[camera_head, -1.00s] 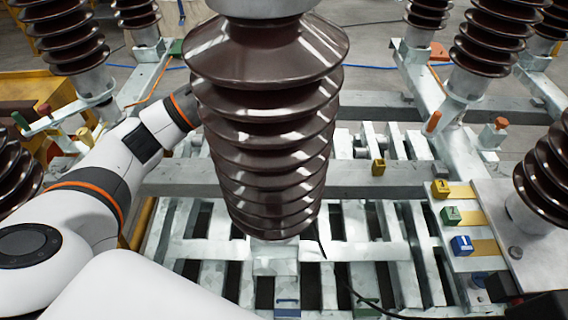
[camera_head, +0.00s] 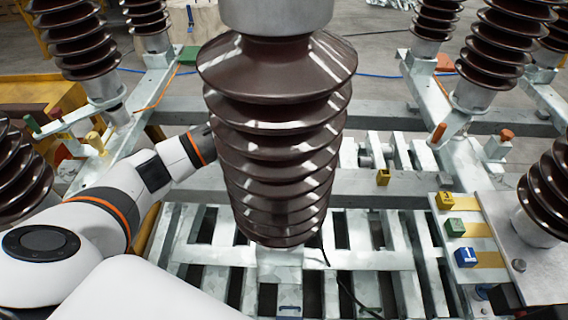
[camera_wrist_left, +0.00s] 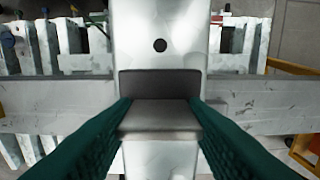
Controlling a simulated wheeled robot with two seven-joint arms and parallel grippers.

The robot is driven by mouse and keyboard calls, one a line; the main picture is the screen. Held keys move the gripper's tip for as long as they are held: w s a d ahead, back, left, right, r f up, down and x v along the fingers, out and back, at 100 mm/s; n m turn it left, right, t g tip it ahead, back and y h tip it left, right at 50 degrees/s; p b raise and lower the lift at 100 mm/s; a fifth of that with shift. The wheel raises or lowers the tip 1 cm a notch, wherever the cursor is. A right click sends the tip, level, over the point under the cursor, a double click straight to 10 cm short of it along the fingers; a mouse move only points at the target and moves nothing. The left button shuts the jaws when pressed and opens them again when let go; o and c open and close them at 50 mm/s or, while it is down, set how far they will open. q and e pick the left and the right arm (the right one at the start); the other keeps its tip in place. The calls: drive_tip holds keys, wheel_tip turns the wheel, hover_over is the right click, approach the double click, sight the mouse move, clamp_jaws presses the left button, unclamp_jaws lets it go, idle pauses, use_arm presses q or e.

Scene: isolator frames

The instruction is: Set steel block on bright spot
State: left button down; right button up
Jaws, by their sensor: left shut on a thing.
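In the left wrist view my left gripper (camera_wrist_left: 160,104) has its two green fingers closed on the sides of a grey steel block (camera_wrist_left: 160,120). Below or behind the block is a pale metal beam (camera_wrist_left: 160,20) with a dark round hole; I cannot tell whether the block touches it. In the head view my left arm reaches in from the left, and its gripper and the block are hidden behind the large brown insulator (camera_head: 278,130). I cannot single out the bright spot with certainty. My right gripper is not in view.
The insulator hangs large in the middle of the head view. Slatted metal frames (camera_head: 345,255) lie below it. More brown insulators (camera_head: 485,45) stand around.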

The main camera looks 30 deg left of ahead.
use_arm(q)
drive_tip(key=c, duration=1.3)
unclamp_jaws()
drive_tip(key=shift+f, duration=0.1)
drive_tip(key=o, duration=0.5)
drive_tip(key=shift+c, duration=0.2)
wheel_tip(320, 180, up, 12)
drive_tip(key=b, duration=0.1)
drive_tip(key=shift+r, duration=0.2)
